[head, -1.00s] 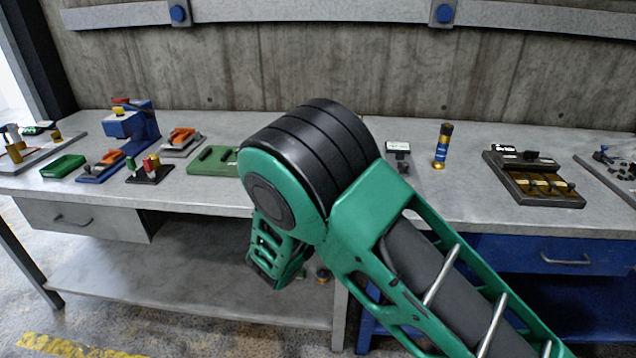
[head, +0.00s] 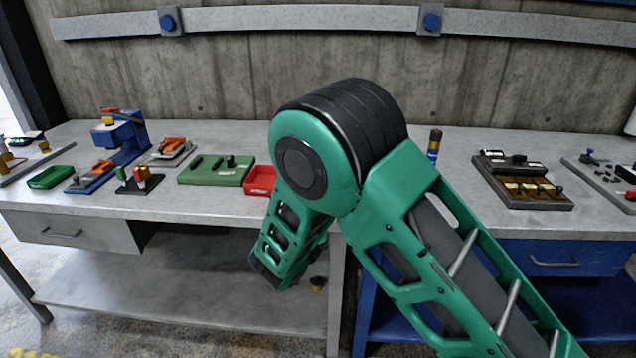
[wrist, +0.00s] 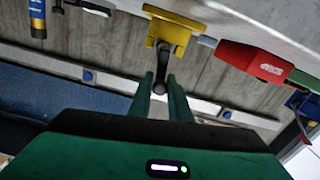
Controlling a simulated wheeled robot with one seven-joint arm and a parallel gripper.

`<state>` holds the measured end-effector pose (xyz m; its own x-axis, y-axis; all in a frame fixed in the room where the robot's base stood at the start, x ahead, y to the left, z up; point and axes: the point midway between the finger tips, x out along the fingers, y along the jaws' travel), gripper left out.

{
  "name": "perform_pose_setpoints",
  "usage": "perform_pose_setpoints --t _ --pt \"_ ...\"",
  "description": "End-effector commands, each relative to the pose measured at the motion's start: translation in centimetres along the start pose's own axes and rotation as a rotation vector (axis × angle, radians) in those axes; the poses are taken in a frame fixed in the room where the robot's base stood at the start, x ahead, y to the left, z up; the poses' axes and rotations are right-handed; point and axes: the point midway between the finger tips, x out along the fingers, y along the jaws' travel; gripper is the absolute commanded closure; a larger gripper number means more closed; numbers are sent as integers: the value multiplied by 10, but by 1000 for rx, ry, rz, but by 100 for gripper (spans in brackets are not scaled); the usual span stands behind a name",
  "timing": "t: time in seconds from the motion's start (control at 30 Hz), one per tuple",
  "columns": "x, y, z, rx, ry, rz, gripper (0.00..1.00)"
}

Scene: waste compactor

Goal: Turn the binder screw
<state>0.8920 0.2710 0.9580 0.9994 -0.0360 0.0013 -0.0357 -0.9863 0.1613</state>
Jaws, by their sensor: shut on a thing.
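In the wrist view, which looks upside down, a dark screw-like part (wrist: 162,67) sits at a yellow block (wrist: 173,30) near the bench edge. I take it to be the binder screw. My gripper (wrist: 164,78) has its two green fingers on either side of this dark part and is shut on it. The fingers hide part of it, so its thread and how far it is turned cannot be told. In the head view my own green arm covers this spot, and neither the gripper nor the yellow block shows there.
A red bin (head: 260,181) stands beside a green block (head: 215,170) on the bench. A blue and gold cylinder (head: 434,145) and a dark fixture (head: 522,180) stand to the right. Small fixtures and a green tray (head: 51,177) fill the left side. A concrete wall is behind.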

Motion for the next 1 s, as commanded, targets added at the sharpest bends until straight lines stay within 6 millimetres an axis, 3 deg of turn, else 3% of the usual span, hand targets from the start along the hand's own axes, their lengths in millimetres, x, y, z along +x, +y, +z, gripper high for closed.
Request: perform_pose_setpoints --t 0.37,0.87,0.9,0.93,1.0 --pt "0 6 5 131 -9 2 100" --pt "-1 5 5 146 -9 -1 100" --pt "-1 4 5 146 -9 -2 74" --pt "-1 4 5 146 -9 -2 66" --pt "-1 4 4 146 -7 -2 65"
